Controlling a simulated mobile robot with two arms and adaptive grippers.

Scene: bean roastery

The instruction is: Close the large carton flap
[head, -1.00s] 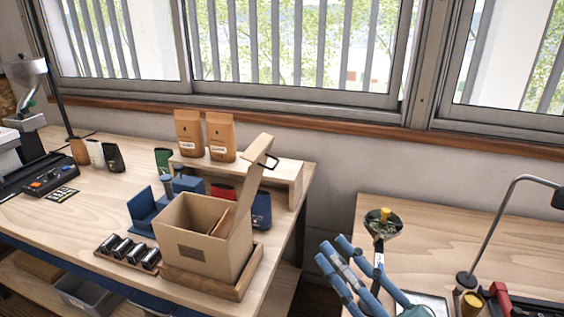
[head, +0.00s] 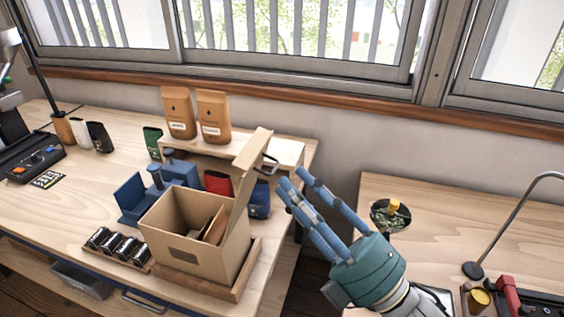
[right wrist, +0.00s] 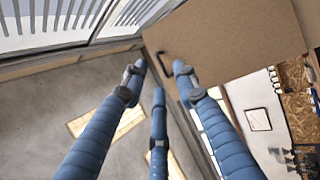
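The brown cardboard carton (head: 180,250) stands open on the left workbench. Its large flap (head: 243,185) stands up from the right side, leaning slightly right, with a dark loop handle (head: 270,162) near its top. A smaller inner flap or divider (head: 214,225) shows inside. My right gripper (head: 292,180) has its blue fingers spread and empty, just right of the flap and its handle. In the right wrist view the flap (right wrist: 225,45) fills the upper right and the handle (right wrist: 165,62) lies between the fingertips; contact cannot be told. My left gripper is not in view.
The carton sits on a wooden tray (head: 190,284). A rack of small tins (head: 118,246) is left of it, and blue holders (head: 135,200) stand behind. Two brown bags (head: 212,117) stand on a small shelf (head: 289,150). A gap separates the right table (head: 440,205).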

